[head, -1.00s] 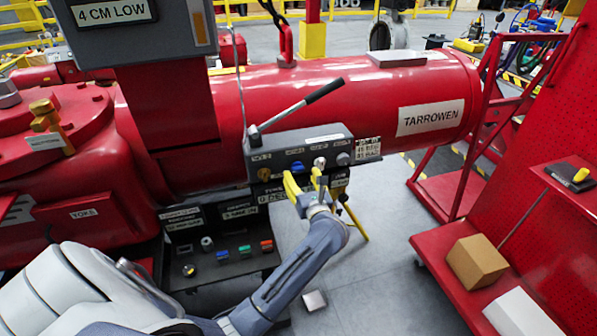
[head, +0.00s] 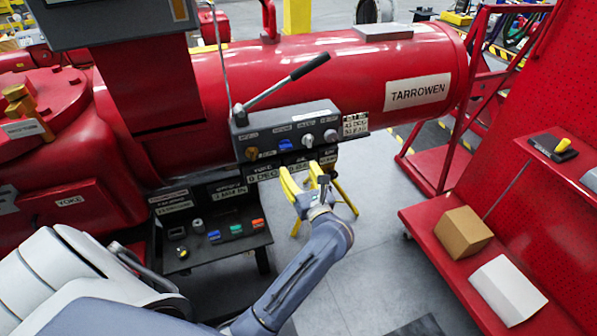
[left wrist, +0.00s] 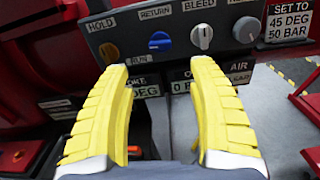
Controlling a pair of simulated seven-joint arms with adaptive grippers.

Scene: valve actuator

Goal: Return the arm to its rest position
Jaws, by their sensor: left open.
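My left gripper (head: 307,186) is open and empty, just below and in front of the grey control box (head: 287,128) on the red cylinder. Its yellow fingers (left wrist: 165,110) show apart in the left wrist view, with the panel beyond them. The panel carries a brown knob (left wrist: 109,52), a blue knob (left wrist: 160,41) and a white knob (left wrist: 202,36), labelled HOLD, RETURN and BLEED. A lever with a black grip (head: 310,67) rises from the box, tilted up to the right. My right gripper is not in view.
The red cylinder marked TARROWEN (head: 417,92) fills the back. A red cart (head: 420,225) at right holds a cardboard box (head: 463,232) and a white block (head: 507,290). Grey floor between is clear.

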